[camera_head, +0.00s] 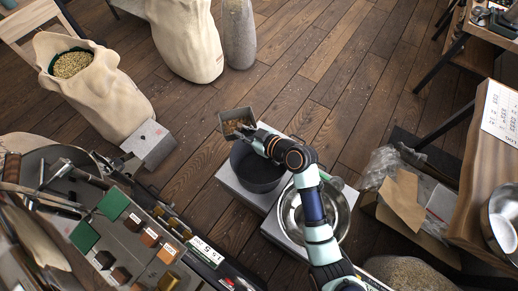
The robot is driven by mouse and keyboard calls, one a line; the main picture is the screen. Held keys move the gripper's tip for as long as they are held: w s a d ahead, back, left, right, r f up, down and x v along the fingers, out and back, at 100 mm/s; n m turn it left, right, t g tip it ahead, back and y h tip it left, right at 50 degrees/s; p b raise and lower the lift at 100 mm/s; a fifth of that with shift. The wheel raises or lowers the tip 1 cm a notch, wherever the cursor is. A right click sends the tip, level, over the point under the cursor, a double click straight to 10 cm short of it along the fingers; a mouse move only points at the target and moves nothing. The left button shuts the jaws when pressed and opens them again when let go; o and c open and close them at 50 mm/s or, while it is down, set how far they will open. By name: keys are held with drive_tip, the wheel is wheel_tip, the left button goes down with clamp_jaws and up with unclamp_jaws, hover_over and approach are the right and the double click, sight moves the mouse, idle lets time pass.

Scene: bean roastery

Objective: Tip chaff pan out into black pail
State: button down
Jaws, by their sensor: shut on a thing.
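The chaff pan (236,116) is a small grey square pan with brown chaff showing inside. My gripper (251,131) is shut on its near right side and holds it up in the air. The black pail (262,178) stands on a light platform below and slightly right of the pan. My arm covers part of the pail's opening, and the pail's inside looks dark. The pan's exact tilt is hard to tell.
A steel bowl (342,214) stands right of the pail on the light platform (229,180), partly behind my arm. A grey box (150,145) and an open sack of beans (104,95) stand left. A cardboard box (405,203) lies right. Wooden floor beyond the pan is clear.

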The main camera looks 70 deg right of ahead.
drive_tip(key=s+d+f+m+h+b, duration=0.1)
drive_tip(key=s+d+f+h+b, duration=0.1)
drive_tip(key=s+d+f+b, duration=0.2)
wheel_tip(320, 180, down, 7)
drive_tip(key=s, duration=0.3)
drive_tip(key=shift+r+m+g, duration=0.2)
drive_tip(key=shift+m+g, duration=0.2)
drive_tip(key=shift+w, duration=0.1)
drive_tip(key=shift+r+n, duration=0.1)
drive_tip(key=shift+n, duration=0.2)
